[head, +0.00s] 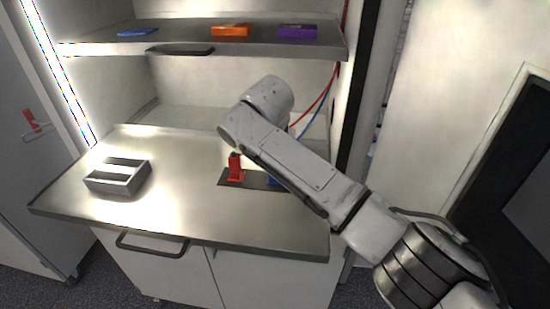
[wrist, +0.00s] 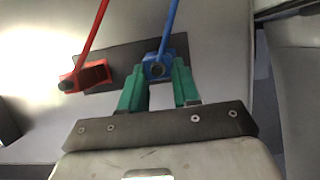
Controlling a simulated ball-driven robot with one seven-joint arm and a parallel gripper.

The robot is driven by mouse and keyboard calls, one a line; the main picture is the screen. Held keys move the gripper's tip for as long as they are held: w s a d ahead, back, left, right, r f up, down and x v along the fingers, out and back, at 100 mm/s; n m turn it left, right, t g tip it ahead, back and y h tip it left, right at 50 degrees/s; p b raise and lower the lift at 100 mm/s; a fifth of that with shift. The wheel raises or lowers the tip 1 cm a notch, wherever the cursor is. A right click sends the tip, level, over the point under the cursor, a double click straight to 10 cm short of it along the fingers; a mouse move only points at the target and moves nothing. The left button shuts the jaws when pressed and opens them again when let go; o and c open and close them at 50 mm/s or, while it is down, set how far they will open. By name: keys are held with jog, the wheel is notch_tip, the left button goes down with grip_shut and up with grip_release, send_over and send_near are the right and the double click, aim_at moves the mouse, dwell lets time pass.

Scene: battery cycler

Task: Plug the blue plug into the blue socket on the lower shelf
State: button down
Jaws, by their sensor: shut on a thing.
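The blue plug (wrist: 157,67) is between the green fingertips of my gripper (wrist: 160,85) in the wrist view, and my gripper is shut on it. Its blue cable (wrist: 170,25) runs up out of the picture. In the head view only a bit of the blue plug (head: 271,181) shows beside my arm, at the dark plate (head: 228,182) on the worktop. My arm hides my gripper there. I cannot tell whether the plug still touches the plate. No blue socket can be made out for certain; a flat blue thing (head: 137,32) lies on the shelf at the upper left.
A red plug (head: 235,167) with a red cable stands on the dark plate, just left of the blue one. A grey tray (head: 118,190) sits on the worktop's left. The shelf (head: 120,48) above also holds an orange box (head: 230,30) and a purple box (head: 297,32).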

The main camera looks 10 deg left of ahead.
jog(key=shift+f, duration=0.4)
jog(key=c, duration=0.7)
grip_release()
jog(key=shift+c, duration=0.2)
